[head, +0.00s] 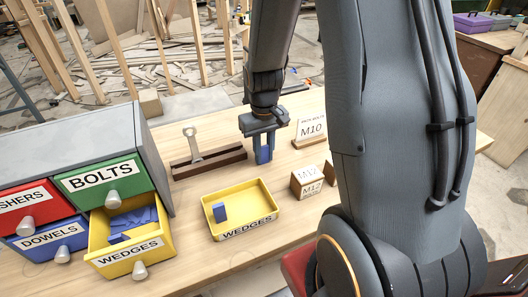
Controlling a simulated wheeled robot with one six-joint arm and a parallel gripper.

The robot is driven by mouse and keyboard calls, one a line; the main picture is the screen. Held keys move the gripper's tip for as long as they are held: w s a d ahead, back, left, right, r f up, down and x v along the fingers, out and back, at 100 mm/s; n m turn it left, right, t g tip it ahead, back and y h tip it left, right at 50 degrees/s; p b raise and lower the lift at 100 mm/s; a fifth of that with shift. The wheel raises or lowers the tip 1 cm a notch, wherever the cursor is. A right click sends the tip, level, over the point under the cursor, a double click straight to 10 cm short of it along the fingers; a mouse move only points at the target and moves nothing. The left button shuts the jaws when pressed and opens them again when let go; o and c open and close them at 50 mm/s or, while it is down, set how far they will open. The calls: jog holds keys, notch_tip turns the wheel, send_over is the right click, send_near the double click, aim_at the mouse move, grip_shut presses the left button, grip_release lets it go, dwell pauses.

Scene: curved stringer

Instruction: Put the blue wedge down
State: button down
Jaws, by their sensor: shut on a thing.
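My gripper (264,153) is shut on a blue wedge (263,154), which hangs between the fingers above the wooden table, behind the yellow tray. The yellow tray (262,189) is labelled WEDGES and stands on the table in front of the gripper. Another blue wedge (220,212) stands upright in the left part of the tray. The open yellow drawer (160,240), also labelled WEDGES, holds several blue wedges (132,219). I cannot tell how high the held wedge is above the table.
A grey cabinet (75,137) with red, green and blue drawers stands at the left. An M10 card (311,130) and an M12 box (307,183) are right of the gripper. Bare table (180,200) shows left of the tray.

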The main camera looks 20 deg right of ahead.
jog(key=shift+f, duration=0.15)
jog(key=c, duration=1.5)
grip_release()
jog(key=shift+c, duration=0.2)
